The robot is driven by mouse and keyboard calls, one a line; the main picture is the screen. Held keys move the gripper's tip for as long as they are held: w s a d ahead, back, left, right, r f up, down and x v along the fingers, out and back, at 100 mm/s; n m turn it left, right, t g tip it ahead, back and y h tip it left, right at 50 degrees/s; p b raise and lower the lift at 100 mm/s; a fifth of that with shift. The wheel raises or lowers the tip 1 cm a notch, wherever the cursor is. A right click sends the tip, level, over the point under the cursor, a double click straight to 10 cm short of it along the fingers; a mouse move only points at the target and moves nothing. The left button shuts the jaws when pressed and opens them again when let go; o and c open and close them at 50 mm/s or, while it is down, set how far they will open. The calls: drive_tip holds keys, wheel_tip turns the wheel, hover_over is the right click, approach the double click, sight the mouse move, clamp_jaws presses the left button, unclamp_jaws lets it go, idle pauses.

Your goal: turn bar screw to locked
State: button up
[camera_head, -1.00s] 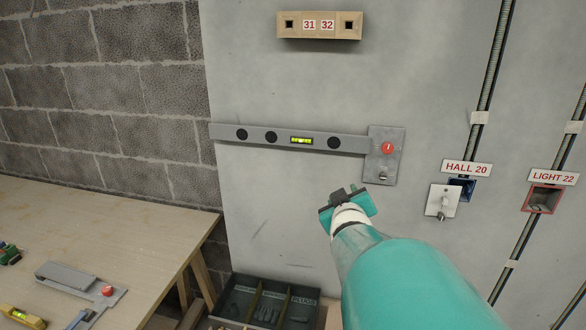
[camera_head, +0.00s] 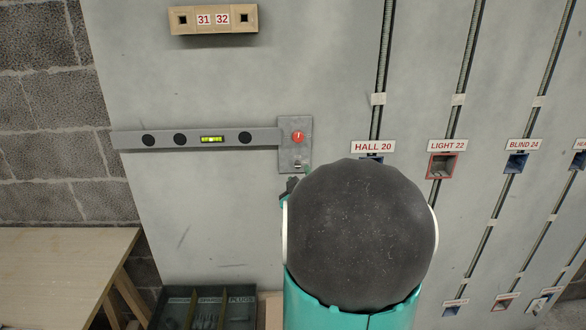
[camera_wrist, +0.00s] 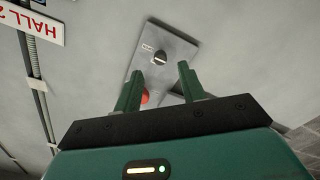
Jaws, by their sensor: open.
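A grey level bar (camera_head: 200,139) with a green vial runs across the wall, ending at a grey plate (camera_head: 284,160). On the plate sit a red knob (camera_head: 298,136) and, below it, a small metal screw (camera_head: 297,166), likely the bar screw. In the wrist view, seen upside down, the screw (camera_wrist: 160,58) is dark with a pale slot, beside a small unreadable label. The red knob (camera_wrist: 145,97) is partly hidden by a finger. My gripper (camera_wrist: 159,80) is open and empty, its fingers pointing toward the screw, apparently apart from it. My arm hides most of it in the head view.
A HALL 20 sign (camera_head: 373,147) and a LIGHT 22 box (camera_head: 442,166) are to the right. A wooden block (camera_head: 213,20) marked 31 and 32 is above. A compartment crate (camera_head: 205,306) and a workbench (camera_head: 60,265) are below left.

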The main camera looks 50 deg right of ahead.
drive_tip(key=x, duration=0.5)
drive_tip(key=shift+w+d, duration=0.15)
drive_tip(key=shift+w, duration=0.05)
clamp_jaws()
